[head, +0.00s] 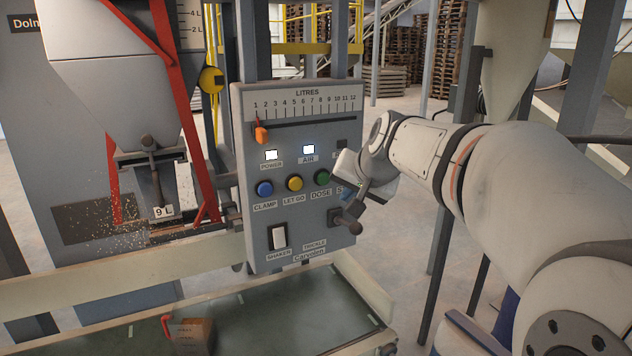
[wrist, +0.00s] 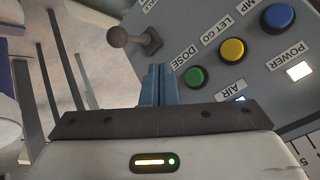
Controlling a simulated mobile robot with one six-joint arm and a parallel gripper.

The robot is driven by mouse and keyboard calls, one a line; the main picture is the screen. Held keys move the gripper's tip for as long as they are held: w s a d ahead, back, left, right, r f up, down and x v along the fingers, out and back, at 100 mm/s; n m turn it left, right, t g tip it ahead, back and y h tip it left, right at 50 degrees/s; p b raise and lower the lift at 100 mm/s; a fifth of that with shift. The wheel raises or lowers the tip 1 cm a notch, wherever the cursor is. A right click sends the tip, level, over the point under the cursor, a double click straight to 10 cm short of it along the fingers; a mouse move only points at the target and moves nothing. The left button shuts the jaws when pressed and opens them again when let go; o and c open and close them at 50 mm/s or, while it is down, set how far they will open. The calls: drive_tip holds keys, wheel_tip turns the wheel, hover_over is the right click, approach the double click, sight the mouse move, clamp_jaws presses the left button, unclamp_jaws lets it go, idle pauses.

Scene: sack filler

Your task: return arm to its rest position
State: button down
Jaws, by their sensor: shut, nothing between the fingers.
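My gripper (head: 346,195) is in front of the right side of the grey control panel (head: 292,225), close to the green DOSE button (head: 322,177). In the wrist view its blue fingers (wrist: 158,84) are together with nothing between them. A lever with a dark ball knob (head: 352,226) sticks out of the panel just below the gripper. The knob also shows in the wrist view (wrist: 118,38), apart from the fingers. My wrist hides the panel's right edge and part of its labels.
The panel has an orange slider (head: 261,135), a blue button (head: 264,189), a yellow button (head: 294,183) and a white rocker switch (head: 279,237). POWER and AIR lamps are lit. Grains scatter around the filling spout (head: 150,160) at left.

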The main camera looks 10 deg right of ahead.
idle(0.3)
drive_tip(key=s+f+n+g+h, duration=0.1)
drive_tip(key=s+f+n+g, duration=0.1)
drive_tip(key=s+f, duration=0.7)
drive_tip(key=s+f+n+g, duration=0.3)
drive_tip(key=s+f, duration=0.6)
drive_tip(key=s, duration=0.7)
drive_tip(key=shift+s+a+f+g+h, duration=0.25)
drive_tip(key=shift+a+g+h, duration=0.15)
drive_tip(key=shift+g, duration=0.1)
